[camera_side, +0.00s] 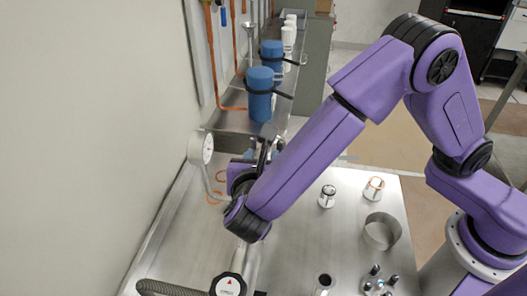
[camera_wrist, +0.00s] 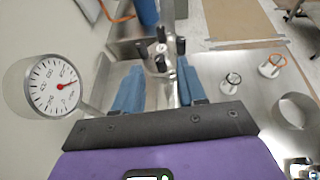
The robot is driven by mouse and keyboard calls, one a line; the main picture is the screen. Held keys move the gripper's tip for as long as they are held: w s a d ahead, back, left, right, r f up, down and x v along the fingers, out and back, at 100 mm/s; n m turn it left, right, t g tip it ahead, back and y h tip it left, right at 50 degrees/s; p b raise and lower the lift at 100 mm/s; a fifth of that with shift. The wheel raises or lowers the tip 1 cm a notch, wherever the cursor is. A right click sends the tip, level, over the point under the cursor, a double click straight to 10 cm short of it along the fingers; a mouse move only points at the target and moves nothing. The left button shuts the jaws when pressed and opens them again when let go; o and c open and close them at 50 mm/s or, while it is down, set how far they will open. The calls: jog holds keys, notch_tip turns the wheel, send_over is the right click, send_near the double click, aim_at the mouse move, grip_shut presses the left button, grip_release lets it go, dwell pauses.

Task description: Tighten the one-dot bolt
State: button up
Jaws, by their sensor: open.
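My gripper (camera_wrist: 158,82) is open, with its two blue fingers apart in the wrist view. A metal flange clamp (camera_wrist: 160,58) with several dark bolts (camera_wrist: 180,46) shows between and just beyond the fingertips. I cannot make out dot marks, so I cannot tell which bolt has one dot. No bolt is visibly held. In the side view my gripper (camera_side: 264,152) is small and partly hidden by my purple arm, at the far edge of the metal table. The clamp is mostly hidden there.
A round dial gauge (camera_wrist: 55,87) stands close on the left. The table holds a metal ring (camera_side: 382,231), two small cups (camera_side: 327,196) (camera_side: 374,188), and another bolted flange (camera_side: 378,284) in front. Blue cylinders (camera_side: 260,93) stand on the shelf behind. A wall runs along the left.

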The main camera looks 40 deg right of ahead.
jog(key=shift+x, duration=1.9)
jog(key=shift+c, duration=0.3)
grip_shut()
jog(key=shift+a, duration=0.1)
jog(key=shift+w+a+m+g+h, duration=0.1)
jog(key=shift+w+m+g+h, duration=0.05)
jog(key=shift+m+g+h, duration=0.85)
jog(key=shift+w+a+m+g+h, duration=0.15)
jog(key=shift+m+g+h, duration=0.55)
jog(key=shift+m+g, duration=0.5)
jog(key=shift+d, duration=0.15)
